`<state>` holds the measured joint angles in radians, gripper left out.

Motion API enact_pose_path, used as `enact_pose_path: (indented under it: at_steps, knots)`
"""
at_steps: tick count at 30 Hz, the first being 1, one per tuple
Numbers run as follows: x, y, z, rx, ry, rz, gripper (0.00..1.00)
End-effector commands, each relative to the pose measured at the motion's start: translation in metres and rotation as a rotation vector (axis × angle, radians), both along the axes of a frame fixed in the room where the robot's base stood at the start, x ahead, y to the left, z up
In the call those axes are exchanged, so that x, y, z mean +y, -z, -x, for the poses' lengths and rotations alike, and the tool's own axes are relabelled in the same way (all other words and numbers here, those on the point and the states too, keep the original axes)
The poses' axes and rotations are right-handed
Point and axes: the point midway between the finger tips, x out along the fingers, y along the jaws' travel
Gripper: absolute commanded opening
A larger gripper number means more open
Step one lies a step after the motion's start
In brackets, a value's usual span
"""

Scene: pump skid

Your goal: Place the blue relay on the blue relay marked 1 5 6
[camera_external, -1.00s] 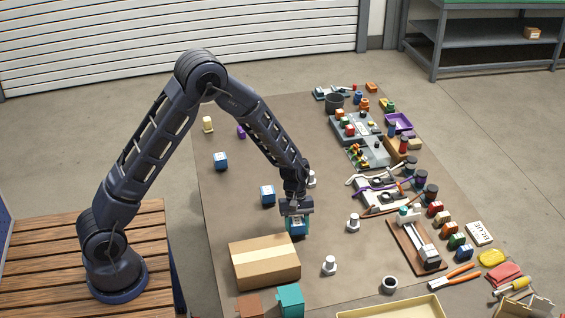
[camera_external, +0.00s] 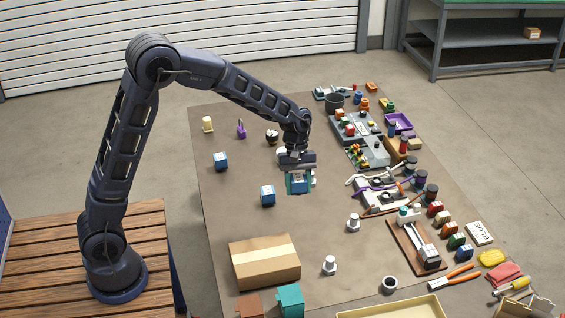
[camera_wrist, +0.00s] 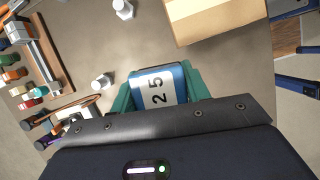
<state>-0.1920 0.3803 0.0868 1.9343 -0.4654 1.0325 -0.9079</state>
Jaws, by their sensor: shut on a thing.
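My gripper (camera_external: 299,189) is shut on a blue relay (camera_wrist: 158,88), a blue block with a white label, between its teal fingers. The wrist view shows "2 5" on the label; its lower end is hidden by my gripper. In the external view the held relay (camera_external: 299,182) appears above the brown mat. Two other blue relays stand on the mat to the left: a nearer one (camera_external: 267,195) just left of and below my gripper, and a farther one (camera_external: 221,161). Their markings are too small to read, so I cannot tell which is marked 1 5 6.
A cardboard box (camera_external: 264,262) lies at the near left of the mat. White-topped bolts (camera_external: 353,222) stand to the right. A purple padlock-like object (camera_external: 241,129) and a dark round item (camera_external: 271,136) are behind. Tools and fixtures crowd the right side.

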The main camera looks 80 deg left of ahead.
Motion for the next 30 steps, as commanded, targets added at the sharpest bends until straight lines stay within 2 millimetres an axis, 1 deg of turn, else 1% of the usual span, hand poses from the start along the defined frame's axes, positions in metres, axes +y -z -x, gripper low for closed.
enact_pose_path:
  at_steps: [2, 5, 8, 9, 12, 15, 18, 21, 24, 26, 30]
  knots:
    - [0.007, -0.007, 0.001, -0.001, -0.005, -0.001, 0.2]
    - [0.027, -0.016, 0.004, -0.003, -0.017, -0.002, 0.2]
    - [0.059, -0.027, 0.011, -0.003, -0.037, -0.002, 0.2]
    - [0.074, -0.032, 0.016, -0.003, -0.046, -0.001, 0.2]
    - [0.107, -0.044, 0.026, -0.003, -0.064, -0.002, 0.2]
    - [0.137, -0.055, 0.039, -0.001, -0.082, -0.001, 0.2]
    - [0.159, -0.063, 0.048, -0.002, -0.094, -0.001, 0.2]
    - [0.172, -0.068, 0.055, -0.001, -0.101, -0.001, 0.2]
    - [0.178, -0.067, 0.059, 0.001, -0.106, 0.0, 0.2]
    - [0.179, -0.06, 0.059, 0.002, -0.105, 0.002, 0.2]
    - [0.179, -0.032, 0.06, 0.005, -0.105, 0.002, 0.2]
